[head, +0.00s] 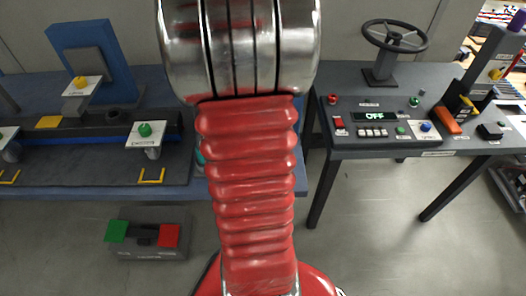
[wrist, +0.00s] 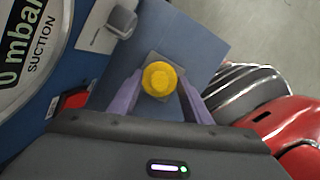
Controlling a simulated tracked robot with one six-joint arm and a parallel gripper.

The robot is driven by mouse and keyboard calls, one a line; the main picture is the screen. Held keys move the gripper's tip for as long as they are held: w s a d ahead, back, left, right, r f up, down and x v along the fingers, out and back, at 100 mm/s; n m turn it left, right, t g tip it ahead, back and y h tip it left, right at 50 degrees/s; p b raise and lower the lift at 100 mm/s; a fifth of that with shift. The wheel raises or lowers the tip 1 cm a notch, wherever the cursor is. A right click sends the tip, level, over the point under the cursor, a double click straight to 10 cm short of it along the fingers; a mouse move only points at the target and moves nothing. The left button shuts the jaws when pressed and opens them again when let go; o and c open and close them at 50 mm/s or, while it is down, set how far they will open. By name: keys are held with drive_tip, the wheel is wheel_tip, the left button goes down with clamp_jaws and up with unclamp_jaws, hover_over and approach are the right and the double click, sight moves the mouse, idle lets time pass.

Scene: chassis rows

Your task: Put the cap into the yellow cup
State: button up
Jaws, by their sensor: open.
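In the wrist view my gripper (wrist: 160,84) is open, with its two purple fingers pointing up the picture. A round yellow piece with a lobed edge (wrist: 160,78) shows between the fingertips, on a grey square (wrist: 157,58) over a blue surface. I cannot tell whether it is the cap or the yellow cup, nor how far below the fingers it is. No other piece is clearly a cap or a yellow cup. In the head view my red and metal arm hides the middle of the scene, and my gripper does not show.
The wrist view shows a suction dial (wrist: 30,45), a grey block-like piece (wrist: 122,20) and a red piece (wrist: 72,102). In the head view, a bench (head: 180,182) stands left and a console with a wheel (head: 394,36) right. Grey floor lies between them.

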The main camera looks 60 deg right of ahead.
drive_tip(key=v, duration=1.3)
drive_tip(key=shift+r, duration=0.4)
drive_tip(key=shift+w, duration=0.1)
drive_tip(key=w+a+r+m+t, duration=0.2)
drive_tip(key=w+a+m, duration=0.1)
drive_tip(key=a, duration=0.8)
drive_tip(key=w+a+r+m+t+y, duration=0.1)
drive_tip(key=w+a+r+m+t, duration=0.1)
drive_tip(key=a, duration=0.9)
drive_tip(key=w+a+r+m+t+y, duration=0.1)
drive_tip(key=w+a+r+m+t, duration=0.1)
drive_tip(key=a, duration=1)
drive_tip(key=w+m+t, duration=0.1)
drive_tip(key=w+m, duration=0.1)
drive_tip(key=shift+r+m+t, duration=0.3)
drive_tip(key=shift+r+m, duration=0.1)
